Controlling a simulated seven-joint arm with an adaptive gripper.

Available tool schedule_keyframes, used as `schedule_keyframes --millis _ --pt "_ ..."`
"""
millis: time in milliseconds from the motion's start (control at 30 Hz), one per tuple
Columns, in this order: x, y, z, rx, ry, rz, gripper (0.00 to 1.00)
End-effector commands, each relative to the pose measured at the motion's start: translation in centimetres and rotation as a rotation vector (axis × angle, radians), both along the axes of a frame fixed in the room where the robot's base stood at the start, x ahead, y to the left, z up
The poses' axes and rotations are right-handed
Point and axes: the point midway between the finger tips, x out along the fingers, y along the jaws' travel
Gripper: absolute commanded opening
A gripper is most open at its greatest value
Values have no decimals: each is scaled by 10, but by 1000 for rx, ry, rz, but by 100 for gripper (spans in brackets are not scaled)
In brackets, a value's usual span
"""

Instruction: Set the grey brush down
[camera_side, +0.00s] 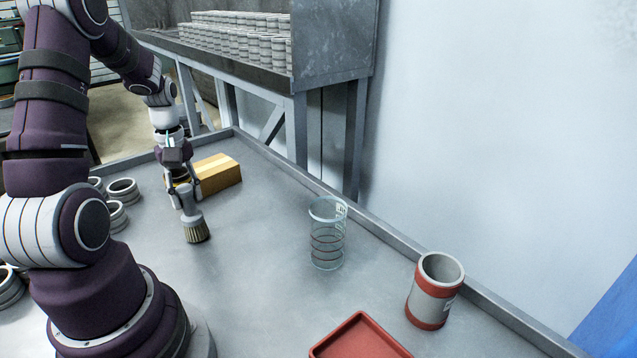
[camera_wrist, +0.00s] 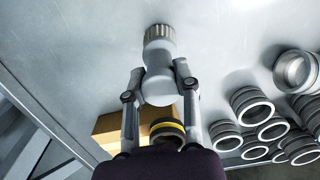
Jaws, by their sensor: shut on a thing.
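The grey brush (camera_side: 190,217) hangs bristles down from my gripper (camera_side: 184,190) in the side view, slightly tilted. Its bristle end is close to the table; I cannot tell whether it touches. In the wrist view the brush (camera_wrist: 159,52) points away from my gripper (camera_wrist: 160,78), with a finger on each side of its grey body. A dark round piece with a yellow band (camera_wrist: 167,127) shows between the fingers near the palm; I cannot tell whether it belongs to the brush.
A cardboard box (camera_side: 218,174) stands just behind my gripper. Several metal rings (camera_side: 122,190) lie to the left. A glass cylinder (camera_side: 327,235), a red-and-grey container (camera_side: 434,291) and a red tray (camera_side: 360,338) are to the right. The table (camera_side: 262,250) between brush and glass is clear.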

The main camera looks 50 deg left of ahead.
Motion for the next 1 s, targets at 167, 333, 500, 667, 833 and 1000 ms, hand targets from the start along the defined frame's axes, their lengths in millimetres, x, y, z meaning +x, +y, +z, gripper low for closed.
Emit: schedule_keyframes --millis 167,333,500,667,833,1000 --pt "0 0 0 1 -1 0 0" --pt "0 0 -4 1 -1 0 0" --pt "0 0 -3 1 -1 0 51" --pt "0 0 -3 1 -1 0 55" --pt "0 0 -3 1 -1 1 55" --pt "1 1 21 7 -5 0 55"
